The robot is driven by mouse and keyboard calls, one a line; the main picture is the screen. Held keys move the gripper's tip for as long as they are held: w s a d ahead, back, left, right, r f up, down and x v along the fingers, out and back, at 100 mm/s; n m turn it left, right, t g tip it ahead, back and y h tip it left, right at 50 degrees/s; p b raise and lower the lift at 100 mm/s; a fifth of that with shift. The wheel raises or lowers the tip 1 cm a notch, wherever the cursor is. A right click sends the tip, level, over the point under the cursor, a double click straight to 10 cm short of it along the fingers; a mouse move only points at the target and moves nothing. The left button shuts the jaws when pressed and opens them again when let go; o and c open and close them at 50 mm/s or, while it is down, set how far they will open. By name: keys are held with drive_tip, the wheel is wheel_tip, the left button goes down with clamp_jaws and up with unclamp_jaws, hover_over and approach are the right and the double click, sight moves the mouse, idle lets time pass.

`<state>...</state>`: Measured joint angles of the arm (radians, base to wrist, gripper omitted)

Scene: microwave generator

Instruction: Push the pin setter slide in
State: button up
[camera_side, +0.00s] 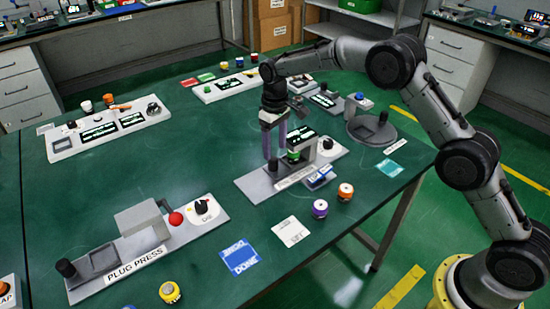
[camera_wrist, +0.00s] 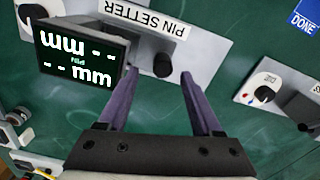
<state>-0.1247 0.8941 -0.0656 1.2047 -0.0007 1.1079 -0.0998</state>
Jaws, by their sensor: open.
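The pin setter (camera_side: 253,186) is a pale panel on the green table, with a grey upright housing and a small lit screen (camera_wrist: 78,58). Its label reads upside down in the wrist view. A black knob (camera_wrist: 162,66), which looks like the slide's handle, stands by the label, and it also shows in the side view (camera_side: 273,164). My gripper (camera_wrist: 160,75) is open and empty, and points down over the panel's left part in the side view (camera_side: 275,155). In the wrist view the knob appears between the purple fingertips; contact cannot be told. The slide itself is mostly hidden.
The plug press (camera_side: 150,256) stands front left. A blue DONE card (camera_side: 239,257) and a white card (camera_side: 291,231) lie flat. Table left of the pin setter is clear.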

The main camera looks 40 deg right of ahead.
wheel_tip(320, 180, up, 8)
drive_tip(key=shift+f, duration=0.2)
